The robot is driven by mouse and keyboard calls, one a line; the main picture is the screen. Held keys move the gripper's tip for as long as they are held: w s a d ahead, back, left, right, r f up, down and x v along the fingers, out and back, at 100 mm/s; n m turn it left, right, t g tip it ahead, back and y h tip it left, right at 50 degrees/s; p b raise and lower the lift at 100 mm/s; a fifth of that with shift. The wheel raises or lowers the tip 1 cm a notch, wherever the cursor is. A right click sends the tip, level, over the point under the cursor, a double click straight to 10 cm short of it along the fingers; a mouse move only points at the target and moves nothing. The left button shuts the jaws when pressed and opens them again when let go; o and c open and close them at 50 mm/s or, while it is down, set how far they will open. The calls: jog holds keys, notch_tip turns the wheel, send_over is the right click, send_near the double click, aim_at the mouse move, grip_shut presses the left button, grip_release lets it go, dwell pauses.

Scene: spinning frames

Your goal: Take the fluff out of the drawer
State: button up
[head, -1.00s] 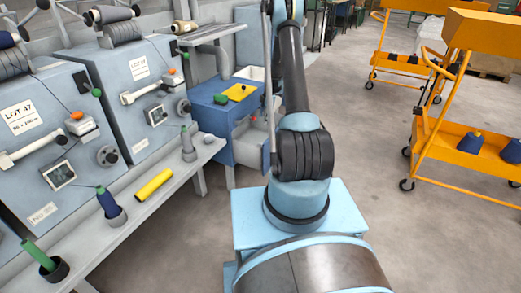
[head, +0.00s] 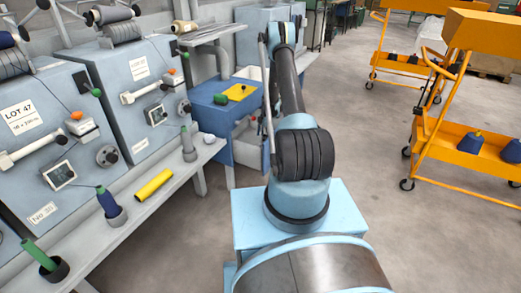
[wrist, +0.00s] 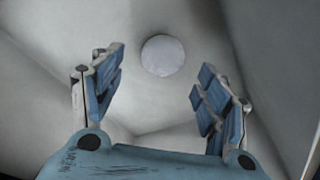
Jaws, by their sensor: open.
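In the wrist view my gripper (wrist: 160,97) is open, with its two blue-padded fingers wide apart and nothing between them. A round, pale grey-white thing (wrist: 163,55) that looks like the fluff lies beyond the fingertips, slightly left of the middle of the gap. It is apart from both fingers. Smooth grey walls of the drawer (wrist: 45,75) surround it. In the head view the drawer (head: 246,143) stands open at the blue cabinet (head: 212,115), partly hidden by my arm. The fluff and my gripper cannot be made out there.
A yellow piece (head: 240,92) lies on the cabinet top. Spinning machines and a grey ledge (head: 150,205) with bobbins and a yellow tube (head: 154,184) run along the left. Orange trolleys (head: 465,140) stand at the right. The floor between is clear.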

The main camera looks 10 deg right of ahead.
aim_at(261, 145)
jog(key=shift+s+a+f, duration=0.1)
jog(key=shift+a+f, duration=0.1)
jog(key=shift+f, duration=0.85)
jog(key=shift+s+a+f, duration=0.1)
jog(key=shift+a+f, duration=0.1)
jog(key=shift+f, duration=0.85)
jog(key=shift+a+f, duration=0.2)
jog(key=shift+f, duration=0.85)
jog(key=shift+c, duration=0.6)
jog(key=c, duration=0.8)
